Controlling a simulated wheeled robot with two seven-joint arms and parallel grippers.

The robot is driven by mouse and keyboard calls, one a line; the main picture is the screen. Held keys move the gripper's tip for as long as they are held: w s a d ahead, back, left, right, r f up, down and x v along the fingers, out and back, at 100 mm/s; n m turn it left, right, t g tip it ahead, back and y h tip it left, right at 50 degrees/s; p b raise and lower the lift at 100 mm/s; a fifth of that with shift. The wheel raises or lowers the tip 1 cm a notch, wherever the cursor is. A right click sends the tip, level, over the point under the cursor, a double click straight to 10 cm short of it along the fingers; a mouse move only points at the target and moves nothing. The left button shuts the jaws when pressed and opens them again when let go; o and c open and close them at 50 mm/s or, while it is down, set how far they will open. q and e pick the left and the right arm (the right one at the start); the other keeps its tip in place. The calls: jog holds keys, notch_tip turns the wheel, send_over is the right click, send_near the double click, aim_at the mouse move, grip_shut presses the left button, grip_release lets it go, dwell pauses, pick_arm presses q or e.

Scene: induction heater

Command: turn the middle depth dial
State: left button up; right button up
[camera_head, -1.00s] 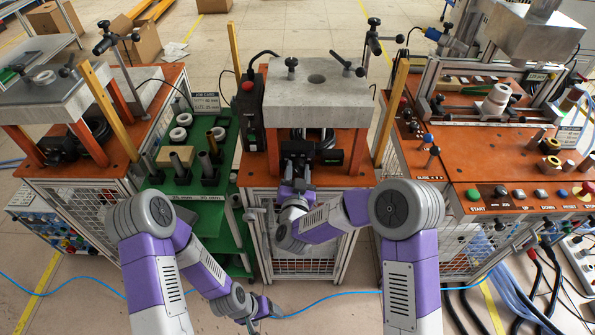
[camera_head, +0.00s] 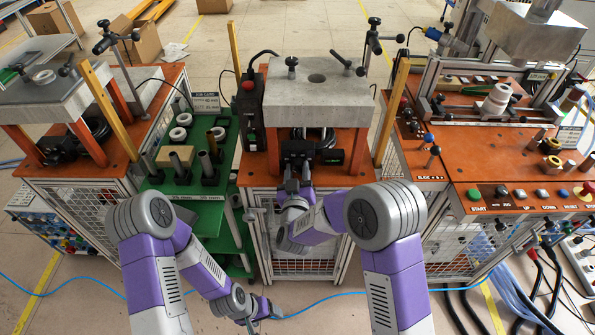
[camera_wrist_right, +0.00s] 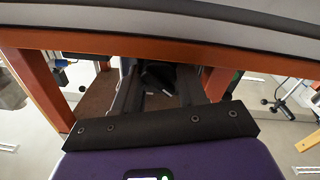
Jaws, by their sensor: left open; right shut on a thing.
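The middle station has a grey block (camera_head: 316,92) on orange legs, with a black unit (camera_head: 328,156) beneath it. My right gripper (camera_head: 296,172) reaches in under the block from the front. It is shut on a small dark part, which I take to be the middle depth dial (camera_wrist_right: 158,75). My left gripper (camera_head: 262,312) is open and low in front of the station, away from the dial.
A green rack (camera_head: 160,197) with rings and posts stands to the left. An orange control bench (camera_head: 490,165) with several buttons stands to the right. Orange legs (camera_head: 273,152) flank my right gripper closely. A blue hose (camera_head: 330,297) crosses the floor.

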jog(key=shift+f+n, duration=0.15)
jog(key=shift+n, duration=1.05)
jog(key=o, duration=1)
jog(key=shift+s+d, duration=0.1)
jog(key=shift+o, duration=0.2)
